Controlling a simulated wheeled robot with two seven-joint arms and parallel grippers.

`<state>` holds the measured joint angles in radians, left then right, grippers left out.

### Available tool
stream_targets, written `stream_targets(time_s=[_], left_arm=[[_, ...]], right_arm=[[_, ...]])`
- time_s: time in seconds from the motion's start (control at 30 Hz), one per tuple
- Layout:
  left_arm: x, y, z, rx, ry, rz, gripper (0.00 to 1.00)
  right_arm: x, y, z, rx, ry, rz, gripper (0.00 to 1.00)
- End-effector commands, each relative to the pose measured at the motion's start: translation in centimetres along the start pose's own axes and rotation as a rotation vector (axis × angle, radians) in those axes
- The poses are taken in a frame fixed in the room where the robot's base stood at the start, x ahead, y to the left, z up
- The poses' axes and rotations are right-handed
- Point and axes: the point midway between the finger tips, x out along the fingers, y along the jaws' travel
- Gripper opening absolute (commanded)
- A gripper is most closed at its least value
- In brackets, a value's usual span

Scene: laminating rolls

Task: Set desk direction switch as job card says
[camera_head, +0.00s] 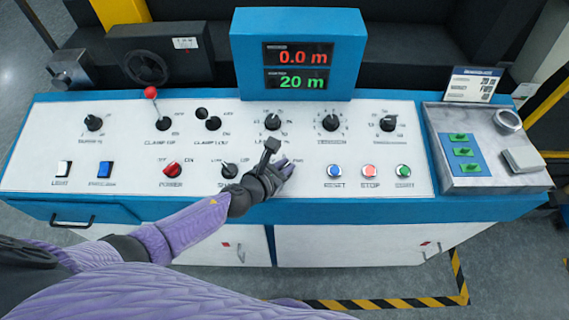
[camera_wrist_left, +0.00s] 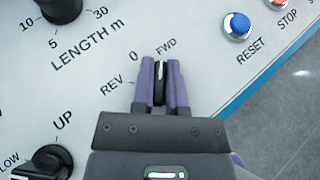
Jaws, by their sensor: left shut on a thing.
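The direction switch (camera_wrist_left: 160,86) is a dark knob with a white pointer line, marked REV, 0 and FWD. In the left wrist view its pointer appears to aim at FWD. My left gripper (camera_wrist_left: 160,82) is shut on it, one purple finger on each side. In the head view my left gripper (camera_head: 284,169) reaches over the lower middle of the panel and mostly hides the switch. The job card (camera_head: 473,85) stands at the back right of the desk; its text is too small to read. My right gripper is not in view.
The LENGTH knob (camera_wrist_left: 60,8) and another black switch (camera_wrist_left: 50,162) marked UP are nearby. RESET (camera_head: 334,171), STOP (camera_head: 369,171) and START (camera_head: 403,171) buttons lie to the right. A blue display (camera_head: 298,55) reads 0.0 m and 20 m.

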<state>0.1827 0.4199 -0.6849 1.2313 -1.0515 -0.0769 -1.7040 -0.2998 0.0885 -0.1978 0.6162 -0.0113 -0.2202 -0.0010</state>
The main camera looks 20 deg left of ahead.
Motion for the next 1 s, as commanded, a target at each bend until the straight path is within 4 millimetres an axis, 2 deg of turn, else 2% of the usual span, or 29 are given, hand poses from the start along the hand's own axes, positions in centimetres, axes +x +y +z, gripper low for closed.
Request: stream_targets(time_s=[0.7, 0.73, 0.87, 0.9, 1.0], left_arm=[[-0.06, -0.13, -0.38, 0.043, 0.007, -0.068, 0.0], [-0.06, -0.13, -0.38, 0.043, 0.007, -0.068, 0.18], [-0.06, -0.11, -0.38, 0.043, 0.007, -0.067, 0.46], [-0.05, -0.1, -0.35, 0.043, 0.007, -0.066, 0.51], [-0.03, -0.08, -0.26, 0.043, 0.005, -0.066, 0.51]], right_arm=[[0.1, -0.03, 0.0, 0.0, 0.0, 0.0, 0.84], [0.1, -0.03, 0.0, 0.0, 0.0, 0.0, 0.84], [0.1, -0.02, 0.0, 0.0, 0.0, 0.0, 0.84], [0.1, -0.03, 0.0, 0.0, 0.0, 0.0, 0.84], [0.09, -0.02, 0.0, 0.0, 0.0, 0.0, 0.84]])
